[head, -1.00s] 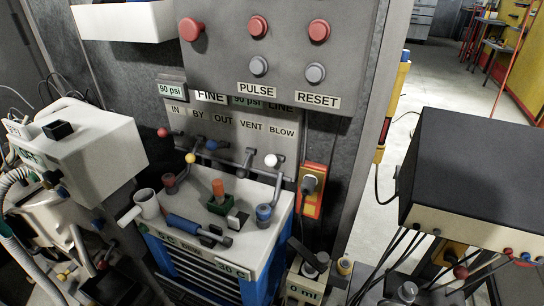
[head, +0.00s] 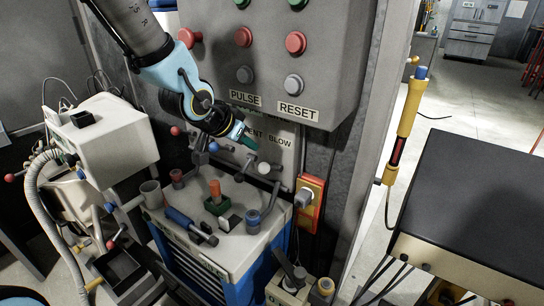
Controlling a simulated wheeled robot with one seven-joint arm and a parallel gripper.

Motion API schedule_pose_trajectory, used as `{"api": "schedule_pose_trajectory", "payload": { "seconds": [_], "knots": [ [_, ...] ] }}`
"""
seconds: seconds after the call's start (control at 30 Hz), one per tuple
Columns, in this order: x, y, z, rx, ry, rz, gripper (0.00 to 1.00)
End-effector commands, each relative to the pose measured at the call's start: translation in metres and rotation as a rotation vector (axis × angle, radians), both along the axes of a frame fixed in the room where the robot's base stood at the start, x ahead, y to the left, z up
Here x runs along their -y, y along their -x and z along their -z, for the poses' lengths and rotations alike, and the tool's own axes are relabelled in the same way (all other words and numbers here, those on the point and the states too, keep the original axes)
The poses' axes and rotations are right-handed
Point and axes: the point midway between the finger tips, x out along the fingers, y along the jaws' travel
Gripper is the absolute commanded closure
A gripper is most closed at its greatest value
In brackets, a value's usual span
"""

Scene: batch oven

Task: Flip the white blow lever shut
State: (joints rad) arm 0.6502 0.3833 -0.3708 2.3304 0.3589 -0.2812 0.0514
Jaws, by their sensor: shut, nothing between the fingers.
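The white blow lever has a white ball knob (head: 263,168) just below the BLOW label (head: 280,142) on the grey valve panel. Its arm is short and partly hard to make out. My gripper (head: 243,136) reaches in from the upper left, angled down and right. Its fingers are shut and empty, in front of the panel, up and left of the white knob. A gap shows between fingertips and knob in the picture; depth is unclear. The gripper hides the panel's left labels and part of VENT.
The grey control box (head: 270,70) with buttons overhangs the panel. Below are a white-topped blue cabinet (head: 240,250) with fittings and an orange socket plate (head: 310,200). Red (head: 176,131) and blue (head: 213,147) knobs sit left. A black-topped box (head: 470,200) stands right.

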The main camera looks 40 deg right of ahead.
Motion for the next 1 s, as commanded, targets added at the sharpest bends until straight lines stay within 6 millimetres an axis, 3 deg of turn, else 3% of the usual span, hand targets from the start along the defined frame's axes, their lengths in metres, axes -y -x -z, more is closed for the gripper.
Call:
{"api": "schedule_pose_trajectory", "payload": {
  "seconds": [0.37, 1.0],
  "knots": [
    [0.002, -0.001, 0.003, -0.001, -0.001, -0.001, 1.00],
    [0.060, -0.018, 0.068, -0.001, -0.004, -0.002, 1.00]
  ]
}}
